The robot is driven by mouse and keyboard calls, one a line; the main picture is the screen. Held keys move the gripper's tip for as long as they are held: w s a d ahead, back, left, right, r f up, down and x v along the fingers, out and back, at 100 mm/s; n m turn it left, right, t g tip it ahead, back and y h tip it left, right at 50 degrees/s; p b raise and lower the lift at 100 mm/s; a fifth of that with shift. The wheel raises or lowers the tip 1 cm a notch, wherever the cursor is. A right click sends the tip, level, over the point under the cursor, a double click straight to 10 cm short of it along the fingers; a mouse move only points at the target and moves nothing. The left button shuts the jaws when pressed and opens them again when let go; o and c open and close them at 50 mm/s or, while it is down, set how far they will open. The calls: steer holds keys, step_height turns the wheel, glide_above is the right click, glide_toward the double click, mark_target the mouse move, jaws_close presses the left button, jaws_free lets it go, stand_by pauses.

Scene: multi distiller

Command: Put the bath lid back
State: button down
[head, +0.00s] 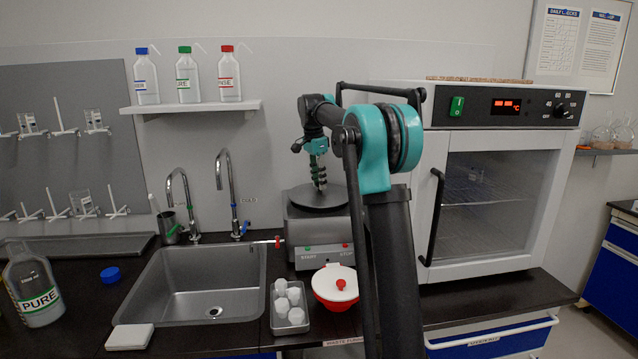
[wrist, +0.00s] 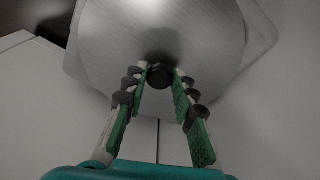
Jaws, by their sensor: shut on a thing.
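The bath lid (head: 300,199) is a round grey metal disc at the top of the bath (head: 305,233), a grey box with START and STOP buttons beside the sink. In the wrist view the lid (wrist: 120,40) fills the upper middle, with a dark round knob (wrist: 159,76) at its centre. My gripper (head: 319,186) points down at the lid from above. In the wrist view its green-padded fingers (wrist: 159,80) are shut on the knob. I cannot tell whether the lid rests on the bath or hangs just above it. The bath opening is hidden.
A steel sink (head: 200,285) with two taps lies left of the bath. A tray of white caps (head: 289,305) and a red bowl with a white lid (head: 336,286) stand in front. A large oven (head: 495,190) stands to the right.

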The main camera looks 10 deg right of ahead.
mark_target(315, 192)
steer(key=shift+f, duration=0.35)
steer(key=shift+f, duration=0.15)
steer(key=shift+f, duration=0.3)
steer(key=shift+f, duration=0.15)
steer(key=c, duration=1.2)
jaws_free()
steer(key=r, duration=0.4)
steer(key=a+r, duration=0.1)
steer(key=r, duration=0.8)
steer(key=shift+s+a+r, duration=0.1)
steer(key=shift+s+a, duration=0.05)
steer(key=shift+s, duration=0.15)
